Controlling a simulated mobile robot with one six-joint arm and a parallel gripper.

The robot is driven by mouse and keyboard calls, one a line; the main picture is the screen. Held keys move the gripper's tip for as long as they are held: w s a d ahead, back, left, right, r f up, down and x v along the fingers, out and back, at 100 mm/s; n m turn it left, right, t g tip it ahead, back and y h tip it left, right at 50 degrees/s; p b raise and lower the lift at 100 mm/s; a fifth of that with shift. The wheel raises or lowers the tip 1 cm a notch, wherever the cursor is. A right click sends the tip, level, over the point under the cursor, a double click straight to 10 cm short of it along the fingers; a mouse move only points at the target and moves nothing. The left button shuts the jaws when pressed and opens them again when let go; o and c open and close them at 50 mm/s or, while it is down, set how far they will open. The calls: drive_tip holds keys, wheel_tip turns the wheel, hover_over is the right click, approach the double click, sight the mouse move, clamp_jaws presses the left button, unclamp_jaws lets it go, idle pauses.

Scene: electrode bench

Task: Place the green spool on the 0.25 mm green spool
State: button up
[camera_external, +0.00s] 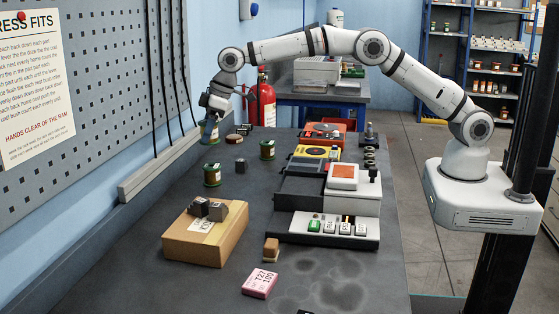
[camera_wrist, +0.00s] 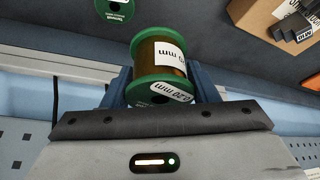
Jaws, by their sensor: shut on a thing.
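My gripper (camera_external: 209,120) is at the far left of the bench, shut on a green-flanged spool (camera_external: 209,136) with copper-coloured winding. In the wrist view the held spool (camera_wrist: 163,57) sits between the blue fingers, its label reading about 0.20 mm. I cannot tell whether it touches the bench. Two other green spools stand upright: one nearer the camera (camera_external: 212,175) and one to the right (camera_external: 267,150). Their size labels are too small to read. The wrist view shows a green spool flange (camera_wrist: 115,10) at the top, apart from the held spool.
A wall rail (camera_external: 160,165) runs along the bench's left edge, close to my gripper. A cardboard box (camera_external: 190,246) is nearer the camera.

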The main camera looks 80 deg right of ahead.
drive_tip(key=w+d, duration=0.2)
drive_tip(key=d, duration=0.3)
drive_tip(key=p, duration=0.2)
hover_over(204, 166)
drive_tip(key=s, duration=0.1)
drive_tip(key=shift+m, duration=0.3)
drive_tip(key=f, duration=0.4)
drive_tip(key=shift+s+d+f, duration=0.15)
drive_tip(key=shift+s+f, duration=0.05)
drive_tip(key=shift+f, duration=0.1)
wheel_tip(204, 166, down, 4)
drive_tip(key=shift+f+p, duration=0.15)
drive_tip(key=shift+p, duration=0.25)
drive_tip(key=shift+f, duration=0.2)
drive_tip(key=shift+f, duration=0.1)
drive_tip(key=shift+f, duration=0.15)
drive_tip(key=o, duration=1.4)
